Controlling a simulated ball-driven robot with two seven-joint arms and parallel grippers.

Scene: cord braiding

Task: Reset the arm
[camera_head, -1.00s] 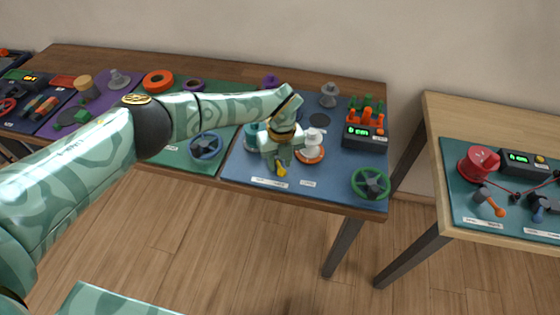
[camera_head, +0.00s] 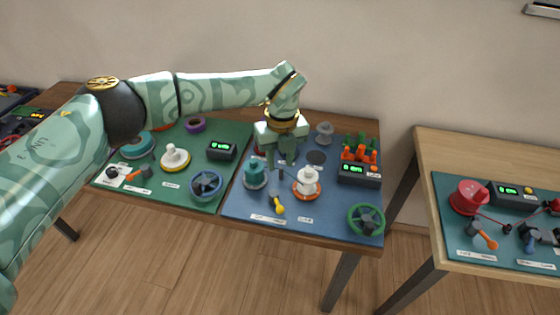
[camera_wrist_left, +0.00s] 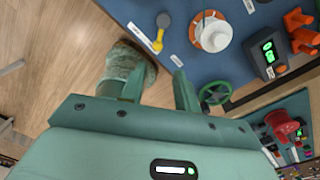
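My left arm reaches in from the left in the head view, above the tables. Its gripper (camera_head: 288,160) points down over the blue mat (camera_head: 330,212), behind the yellow-tipped lever (camera_head: 277,204) in the picture. In the left wrist view its two fingers (camera_wrist_left: 158,82) stand apart with nothing between them. The lever (camera_wrist_left: 157,42) and the white spool (camera_wrist_left: 214,35) show beyond the fingers, clear of them. My right gripper is in neither view.
The blue mat also holds a teal spool (camera_head: 255,174), a white spool on an orange base (camera_head: 307,181), a green handwheel (camera_head: 366,219) and a display box (camera_head: 359,174). A lighter table (camera_head: 425,148) stands at the right, across a gap.

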